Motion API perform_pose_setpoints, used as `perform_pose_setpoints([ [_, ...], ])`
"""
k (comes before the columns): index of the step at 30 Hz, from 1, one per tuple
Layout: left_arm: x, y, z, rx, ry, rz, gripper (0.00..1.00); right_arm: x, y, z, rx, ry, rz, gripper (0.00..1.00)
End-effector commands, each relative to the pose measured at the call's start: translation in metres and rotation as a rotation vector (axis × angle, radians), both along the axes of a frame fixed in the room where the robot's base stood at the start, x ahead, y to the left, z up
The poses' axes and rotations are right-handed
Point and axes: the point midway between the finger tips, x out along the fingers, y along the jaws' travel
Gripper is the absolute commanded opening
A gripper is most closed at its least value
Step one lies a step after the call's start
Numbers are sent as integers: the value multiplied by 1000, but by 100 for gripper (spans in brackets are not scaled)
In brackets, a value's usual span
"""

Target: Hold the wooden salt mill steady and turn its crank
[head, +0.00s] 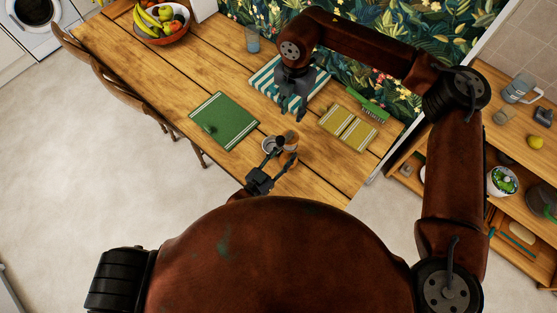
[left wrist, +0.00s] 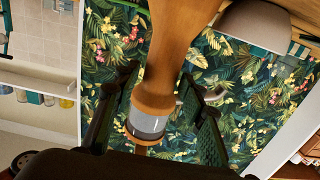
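The wooden salt mill (head: 291,138) stands near the table's front edge in the head view. In the left wrist view the mill (left wrist: 176,40) has a flared wooden body and a clear band, and passes between the fingers. My left gripper (head: 274,160) is at the mill. Its fingers (left wrist: 163,120) are apart, one each side, with a visible gap on the right side. A small grey curved piece shows behind the mill in the wrist view; I cannot tell if it is the crank. My right gripper (head: 292,108) hangs fingers-down beyond the mill, open and empty.
A glass (head: 252,40) and fruit bowl (head: 163,38) are farther back. A shelf (head: 480,150) stands right.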

Motion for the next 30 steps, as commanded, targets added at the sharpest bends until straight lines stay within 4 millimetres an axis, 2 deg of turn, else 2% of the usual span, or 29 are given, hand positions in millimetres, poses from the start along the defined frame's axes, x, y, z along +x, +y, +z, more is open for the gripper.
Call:
perform_pose_setpoints([
  [6, 20, -13, 0, 1, 1, 1, 38, 0, 0, 0, 0, 0, 0, 29],
  [17, 24, -16, 0, 0, 0, 1, 38, 0, 0, 0, 0, 0, 0, 29],
  [30, 24, -16, 0, 1, 1, 1, 9, 0, 0, 0, 0, 0, 0, 29],
])
